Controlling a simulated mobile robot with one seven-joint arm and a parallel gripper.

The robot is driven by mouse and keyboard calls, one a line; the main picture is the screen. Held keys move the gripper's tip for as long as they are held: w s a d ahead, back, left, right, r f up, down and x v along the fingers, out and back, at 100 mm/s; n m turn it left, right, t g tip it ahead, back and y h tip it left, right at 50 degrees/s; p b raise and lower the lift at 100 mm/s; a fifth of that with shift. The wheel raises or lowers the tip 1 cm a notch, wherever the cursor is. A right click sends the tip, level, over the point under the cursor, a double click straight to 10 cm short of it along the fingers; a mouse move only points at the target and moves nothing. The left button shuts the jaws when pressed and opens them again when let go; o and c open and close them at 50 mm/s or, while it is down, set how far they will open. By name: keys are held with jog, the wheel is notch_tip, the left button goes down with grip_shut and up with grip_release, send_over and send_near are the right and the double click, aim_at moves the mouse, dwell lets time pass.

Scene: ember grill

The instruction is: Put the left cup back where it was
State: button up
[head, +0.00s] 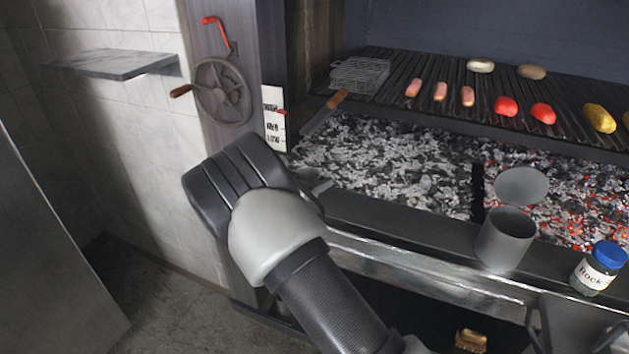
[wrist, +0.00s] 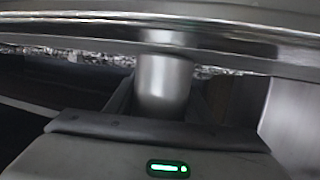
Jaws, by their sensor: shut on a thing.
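In the wrist view a plain grey cup (wrist: 164,82) stands between the fingers of my gripper (wrist: 163,100), which is shut on it. The cup's top meets the lower edge of a shiny metal rail in that picture. In the head view my own wrist hides the held cup and most of the fingers; only a small grey piece shows past it. A second grey cup (head: 506,239) stands upright on the grill's front ledge (head: 420,228), well to the right of my gripper.
A grey round disc (head: 522,186) shows just above the second cup. A blue-capped jar (head: 598,269) stands right of it. Ash and glowing embers (head: 400,165) lie behind the ledge. Sausages, tomatoes and potatoes sit on the grate (head: 450,78). A crank wheel (head: 222,92) is on the left post.

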jog(key=shift+f, duration=0.1)
jog(key=o, duration=1.1)
jog(key=shift+o, duration=0.2)
jog(key=shift+s+a+r, duration=0.2)
jog(key=shift+r, duration=0.05)
jog(key=p+v, duration=0.1)
jog(key=v, duration=1)
jog(key=shift+s+a+p, duration=0.1)
jog(key=shift+s+p, duration=0.1)
jog(key=shift+p, duration=0.1)
